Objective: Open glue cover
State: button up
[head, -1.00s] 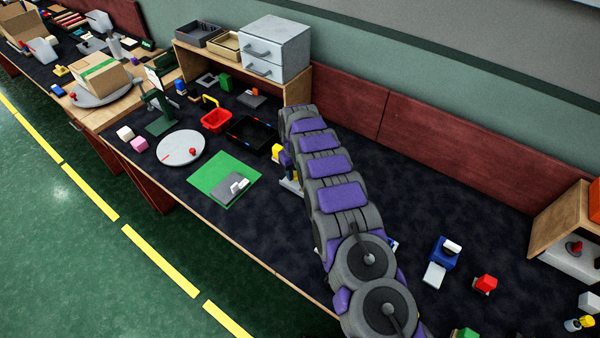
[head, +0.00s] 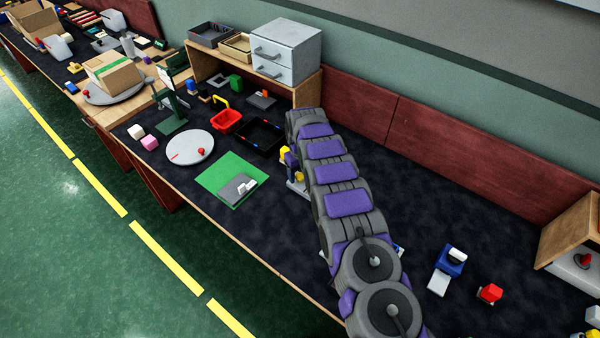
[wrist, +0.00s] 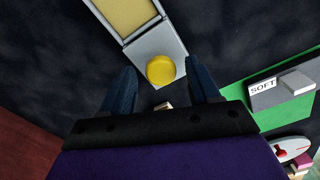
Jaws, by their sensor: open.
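A round yellow cap (wrist: 161,70) sits on a light grey block (wrist: 150,46) in the wrist view, and a longer part with a yellow panel (wrist: 125,12) runs up from it. No label marks it as the glue cover. My gripper (wrist: 160,68) is open, with one dark blue finger on each side of the yellow cap. I cannot tell whether the fingers touch it. In the head view my arm covers much of this spot; a small device with yellow on top (head: 285,153) shows at the arm's left edge.
A green mat (head: 216,181) with a grey block (head: 237,188) lies to the left. A black tray (head: 258,136), red basket (head: 227,121) and drawer unit (head: 286,50) stand behind. A blue-and-white device (head: 450,262) and red block (head: 490,293) are at right.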

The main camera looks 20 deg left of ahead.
aim_at(300, 174)
notch_tip(300, 174, up, 17)
jog(key=p, duration=0.3)
jog(key=shift+r, duration=0.15)
jog(key=shift+w, duration=0.1)
dwell(0.5)
